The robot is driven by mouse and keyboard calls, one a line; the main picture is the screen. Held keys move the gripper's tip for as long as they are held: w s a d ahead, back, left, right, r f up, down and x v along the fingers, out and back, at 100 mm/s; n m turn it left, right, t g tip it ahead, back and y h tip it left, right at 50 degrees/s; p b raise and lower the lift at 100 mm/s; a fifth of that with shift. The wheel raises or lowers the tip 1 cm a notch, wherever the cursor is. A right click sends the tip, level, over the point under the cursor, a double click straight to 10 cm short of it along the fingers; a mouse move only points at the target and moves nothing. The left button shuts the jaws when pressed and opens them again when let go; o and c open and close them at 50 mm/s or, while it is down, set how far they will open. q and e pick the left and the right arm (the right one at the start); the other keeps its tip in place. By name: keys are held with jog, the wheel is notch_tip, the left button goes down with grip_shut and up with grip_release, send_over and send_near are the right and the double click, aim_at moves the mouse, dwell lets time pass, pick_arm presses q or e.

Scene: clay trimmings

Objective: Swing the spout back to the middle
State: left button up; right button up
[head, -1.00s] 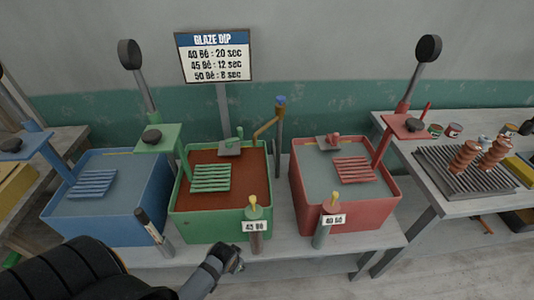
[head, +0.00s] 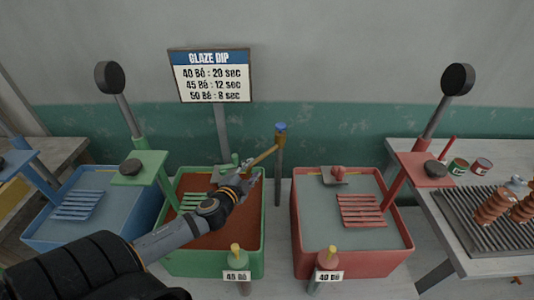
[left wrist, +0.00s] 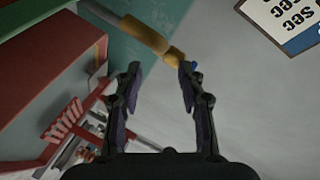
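The spout (head: 263,157) is a brass-coloured pipe on a grey post (head: 279,180) with a blue cap (head: 281,126). The post stands behind and between the green tub (head: 262,240) and the red tub (head: 297,245). The spout slants left from the post, over the green tub's right back part. My left gripper (head: 249,178) is at its lower end and hides the tip. In the left wrist view, my left gripper (left wrist: 160,75) has its fingers apart, with brass piping (left wrist: 147,35) just past the fingertips and nothing clearly held. My right gripper is out of view.
A green stand (head: 140,165) with a round weight rises left of my arm. A red stand (head: 425,168) rises at the right. A blue tub (head: 65,238) is at the left. Bottles labelled 45 and 40 (head: 328,262) stand at the front. The gap between tubs is free.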

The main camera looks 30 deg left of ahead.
aim_at(259, 161)
pick_arm(q)
jog(key=x, duration=0.2)
jog(key=p+x, duration=0.1)
jog(key=x, duration=0.1)
jog(key=shift+a+r, duration=0.25)
jog(key=shift+r, duration=0.05)
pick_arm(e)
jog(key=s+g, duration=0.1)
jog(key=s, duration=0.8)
pick_arm(q)
jog(key=shift+x, duration=1.25)
jog(key=x, duration=0.1)
jog(key=p+x, duration=0.1)
jog(key=x, duration=0.1)
jog(key=shift+s+d+f, duration=0.1)
jog(key=shift+d+f, duration=0.05)
jog(key=shift+f, duration=0.1)
jog(key=shift+c, duration=4)
jog(key=shift+f, duration=0.1)
grip_shut()
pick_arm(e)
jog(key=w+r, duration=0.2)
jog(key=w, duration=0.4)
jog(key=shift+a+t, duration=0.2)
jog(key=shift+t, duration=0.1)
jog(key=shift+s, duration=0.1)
